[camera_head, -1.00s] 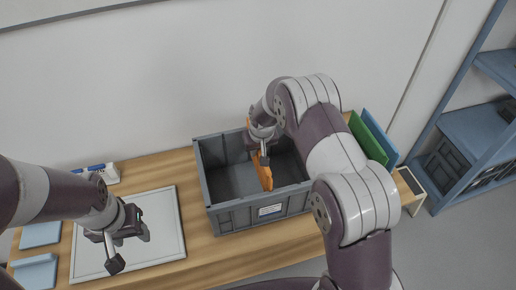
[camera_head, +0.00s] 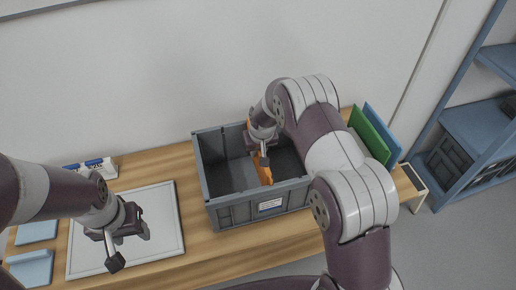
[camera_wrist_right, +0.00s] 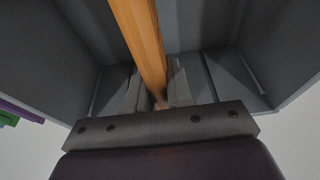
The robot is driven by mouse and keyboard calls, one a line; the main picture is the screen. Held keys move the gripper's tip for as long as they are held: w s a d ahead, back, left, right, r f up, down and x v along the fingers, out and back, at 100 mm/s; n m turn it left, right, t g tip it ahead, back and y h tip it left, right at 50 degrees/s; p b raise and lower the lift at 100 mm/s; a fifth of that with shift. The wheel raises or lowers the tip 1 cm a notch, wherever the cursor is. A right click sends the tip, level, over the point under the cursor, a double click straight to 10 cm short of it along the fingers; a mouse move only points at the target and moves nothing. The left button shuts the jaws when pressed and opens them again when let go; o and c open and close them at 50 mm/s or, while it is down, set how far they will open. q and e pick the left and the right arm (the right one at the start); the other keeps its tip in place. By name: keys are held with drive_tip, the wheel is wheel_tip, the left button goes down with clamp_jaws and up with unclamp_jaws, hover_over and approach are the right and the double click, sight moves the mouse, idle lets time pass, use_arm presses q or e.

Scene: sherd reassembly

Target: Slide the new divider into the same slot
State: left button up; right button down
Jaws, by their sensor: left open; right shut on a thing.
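The orange divider (camera_head: 264,171) stands on edge inside the grey crate (camera_head: 234,217), near its middle and running from back to front. My right gripper (camera_head: 262,155) is shut on the divider's upper edge. In the right wrist view, the divider (camera_wrist_right: 142,40) runs between the two fingers (camera_wrist_right: 156,88), with the crate's grey walls (camera_wrist_right: 205,20) on both sides. The slot and the divider's lower edge are hidden, so I cannot tell how deep it sits. My left gripper (camera_head: 130,246) is open and empty above the white board.
A green panel (camera_head: 369,135) and a blue panel (camera_head: 383,133) stand upright right of the crate. The white board (camera_head: 165,225) lies left of it, with light blue pieces (camera_head: 30,268) beyond. A blue shelf (camera_head: 470,135) stands at the far right.

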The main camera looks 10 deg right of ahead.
sight(258, 160)
drive_tip(key=shift+f+b, duration=1.9)
drive_tip(key=shift+f, duration=0.85)
drive_tip(key=c, duration=0.9)
unclamp_jaws()
drive_tip(key=shift+r, duration=0.1)
drive_tip(key=b+v, duration=0.1)
drive_tip(key=v, duration=1.1)
drive_tip(key=shift+s+r+b, duration=0.1)
drive_tip(key=shift+r+b, duration=0.2)
drive_tip(key=shift+b, duration=0.05)
drive_tip(key=shift+f, duration=0.1)
